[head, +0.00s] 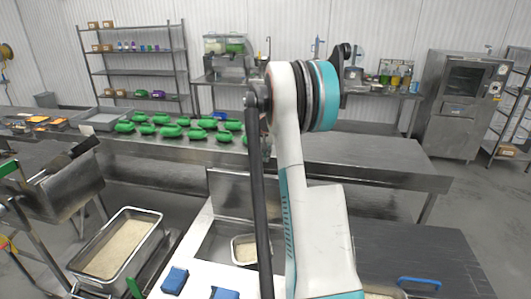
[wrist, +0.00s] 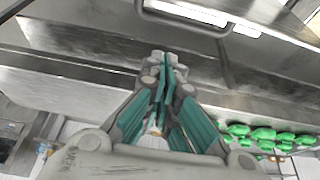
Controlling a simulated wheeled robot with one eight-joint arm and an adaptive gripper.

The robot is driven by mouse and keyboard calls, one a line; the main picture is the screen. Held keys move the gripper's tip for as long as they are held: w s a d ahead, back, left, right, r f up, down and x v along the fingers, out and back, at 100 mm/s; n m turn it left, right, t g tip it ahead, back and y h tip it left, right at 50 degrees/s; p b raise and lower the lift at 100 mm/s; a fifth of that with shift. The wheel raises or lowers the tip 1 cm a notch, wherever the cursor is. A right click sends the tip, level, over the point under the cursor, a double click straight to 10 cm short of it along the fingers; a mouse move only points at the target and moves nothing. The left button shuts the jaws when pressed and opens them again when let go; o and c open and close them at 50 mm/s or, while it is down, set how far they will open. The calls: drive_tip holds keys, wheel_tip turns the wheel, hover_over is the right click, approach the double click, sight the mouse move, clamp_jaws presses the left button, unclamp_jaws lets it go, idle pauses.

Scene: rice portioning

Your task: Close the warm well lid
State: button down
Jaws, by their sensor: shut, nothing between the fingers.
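An upright steel panel (head: 243,192), which looks like the raised warm well lid, stands behind a steel well in the white counter. A small pan of rice (head: 238,250) sits in that well, partly hidden by my arm. In the wrist view my gripper (wrist: 163,65) is shut and empty, its teal fingers together. Grey metal surfaces (wrist: 60,40) lie beyond the fingertips; I cannot tell whether they touch or whether one is the lid. In the head view my arm hides the gripper.
A large rice pan (head: 154,219) stands at the left, near another tilted steel panel (head: 75,190). Several green items lie on the long steel table (head: 380,158) behind. Blue items (head: 175,279) lie on the white counter. A dark surface with a blue handle (head: 418,282) is at the right.

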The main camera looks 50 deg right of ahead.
wheel_tip(320, 180, down, 6)
drive_tip(key=a, duration=0.1)
drive_tip(key=shift+s+a, duration=0.3)
drive_tip(key=shift+s, duration=0.1)
drive_tip(key=shift+a, duration=0.1)
idle(0.4)
